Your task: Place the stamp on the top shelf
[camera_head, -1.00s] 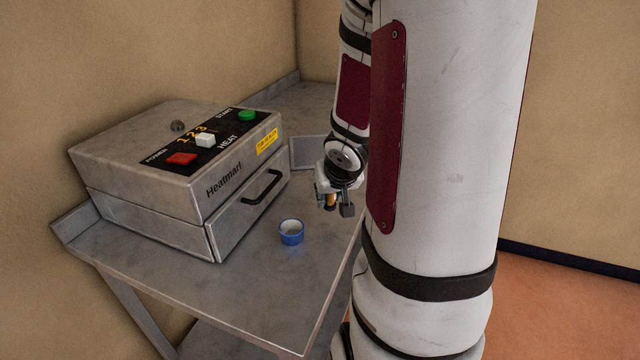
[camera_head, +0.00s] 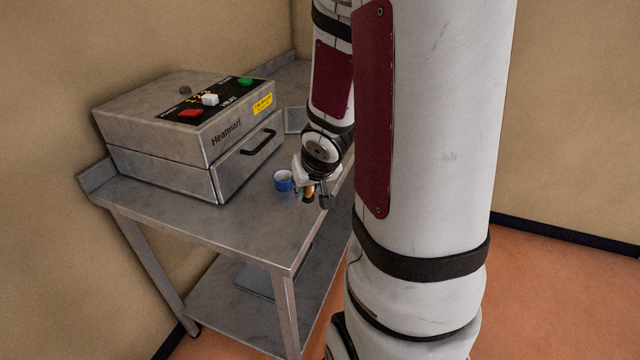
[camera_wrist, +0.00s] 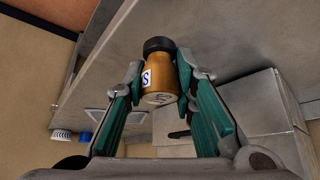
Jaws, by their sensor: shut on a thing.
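My gripper (camera_wrist: 160,85) is shut on a stamp (camera_wrist: 159,78), a brown-orange cylinder with a black end and a small white label marked S. In the head view my gripper (camera_head: 316,194) is in front of the steel table, close to the blue roll, and the stamp shows only as a small orange patch between the fingers. Whether the stamp touches the table cannot be told.
The grey heater box (camera_head: 185,160) labelled Heatmari stands at the back left of the top shelf. A lower shelf (camera_head: 225,305) holds a dark flat thing. The front part of the top shelf is clear.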

